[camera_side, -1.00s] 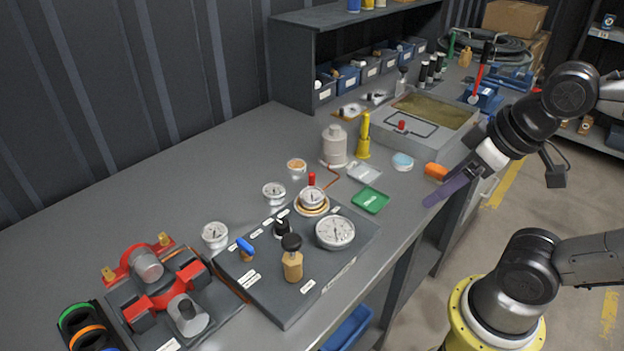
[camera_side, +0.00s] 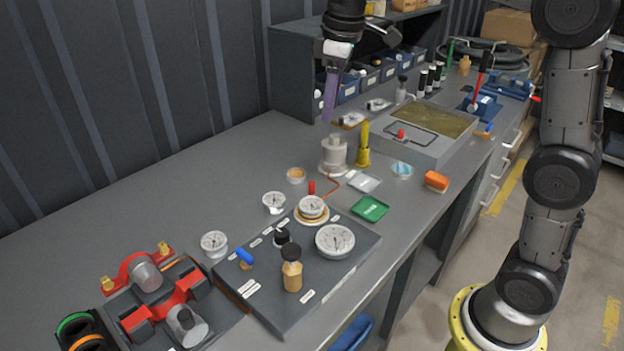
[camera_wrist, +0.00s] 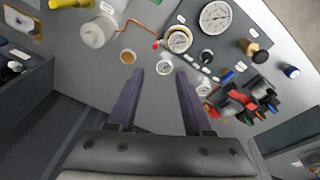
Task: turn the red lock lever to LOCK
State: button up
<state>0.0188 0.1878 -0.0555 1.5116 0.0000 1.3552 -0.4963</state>
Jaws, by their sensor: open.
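My gripper (camera_side: 330,105) is open and empty, with its purple fingers pointing down above the back part of the bench. In the wrist view its fingertips (camera_wrist: 159,72) are spread apart, with nothing between them. A red-handled upright lever (camera_side: 482,73) stands on a blue base at the far right, well away from my gripper. A red and dark grey coupling device (camera_side: 165,290) lies at the front left; it also shows in the wrist view (camera_wrist: 243,105). I cannot read any LOCK marking, so which red part is the lock lever is unclear.
A grey panel (camera_side: 318,285) holds gauges and knobs in the middle of the bench. A pale canister (camera_side: 334,152) and a yellow cylinder (camera_side: 363,148) stand below my gripper. A tray (camera_side: 425,120) lies to the right. The bench's back left is clear.

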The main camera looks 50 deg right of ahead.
jog(key=g, duration=0.2)
send_over(312, 183)
notch_tip(312, 183, down, 7)
notch_tip(312, 183, down, 14)
jog(key=shift+f, duration=0.1)
jog(key=shift+c, duration=0.2)
grip_shut()
dwell(1.2)
